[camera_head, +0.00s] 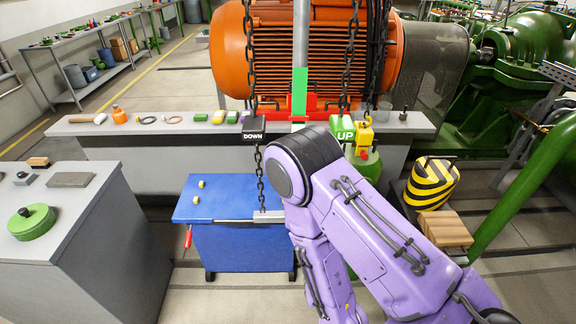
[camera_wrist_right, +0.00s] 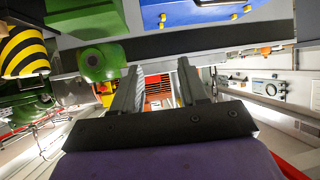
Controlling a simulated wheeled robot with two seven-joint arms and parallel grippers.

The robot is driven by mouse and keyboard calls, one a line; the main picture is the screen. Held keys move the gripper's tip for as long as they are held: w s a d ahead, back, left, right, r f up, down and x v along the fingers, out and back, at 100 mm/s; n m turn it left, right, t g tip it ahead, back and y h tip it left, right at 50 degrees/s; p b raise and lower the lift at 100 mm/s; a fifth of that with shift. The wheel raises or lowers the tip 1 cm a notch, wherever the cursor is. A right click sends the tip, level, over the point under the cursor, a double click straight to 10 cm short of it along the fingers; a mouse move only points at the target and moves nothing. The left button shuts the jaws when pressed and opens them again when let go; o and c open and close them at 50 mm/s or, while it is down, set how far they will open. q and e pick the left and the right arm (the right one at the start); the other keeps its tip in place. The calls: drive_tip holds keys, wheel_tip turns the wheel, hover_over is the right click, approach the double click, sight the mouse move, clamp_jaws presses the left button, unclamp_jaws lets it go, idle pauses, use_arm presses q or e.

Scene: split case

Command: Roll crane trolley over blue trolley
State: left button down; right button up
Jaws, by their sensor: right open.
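The blue trolley (camera_head: 225,205) stands on the floor at the centre of the head view, with two yellow knobs on its top and a red handle at its left. It also shows at the top of the right wrist view (camera_wrist_right: 185,12). No crane trolley is visible. Chains hang from above the frame, with a black DOWN tag (camera_head: 254,128) and a green UP tag (camera_head: 342,128). My right gripper (camera_wrist_right: 158,75) is open, with nothing seen between its fingers. In the head view my purple right arm hides it and part of the blue trolley's right side. My left gripper is out of view.
An orange motor (camera_head: 228,50) stands behind a long grey bench (camera_head: 110,128). A yellow hook block (camera_head: 365,133) hangs at its right. A black-yellow striped object (camera_head: 432,183) is right of my arm. A grey cabinet (camera_head: 100,215) stands left, with a floor gap before the blue trolley.

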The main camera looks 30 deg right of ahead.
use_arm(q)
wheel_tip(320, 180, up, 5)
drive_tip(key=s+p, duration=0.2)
use_arm(e)
drive_tip(key=w+a+r+t+h, duration=0.1)
drive_tip(key=w+r+t, duration=0.15)
drive_tip(key=r, duration=0.65)
drive_tip(key=w+r+t+h, duration=0.1)
drive_tip(key=r+t, duration=0.2)
drive_tip(key=r, duration=0.6)
drive_tip(key=b+x, duration=0.7)
drive_tip(key=x, duration=0.3)
drive_tip(key=shift+w+a+f, duration=0.1)
drive_tip(key=shift+w+f, duration=0.05)
drive_tip(key=shift+w, duration=0.05)
drive_tip(key=shift+w+f, duration=0.25)
drive_tip(key=shift+w, duration=0.15)
drive_tip(key=shift+s+r, duration=0.1)
drive_tip(key=shift+s, duration=0.05)
drive_tip(key=shift+c, duration=1.2)
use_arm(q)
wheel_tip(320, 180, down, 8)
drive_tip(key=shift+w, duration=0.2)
use_arm(e)
clamp_jaws()
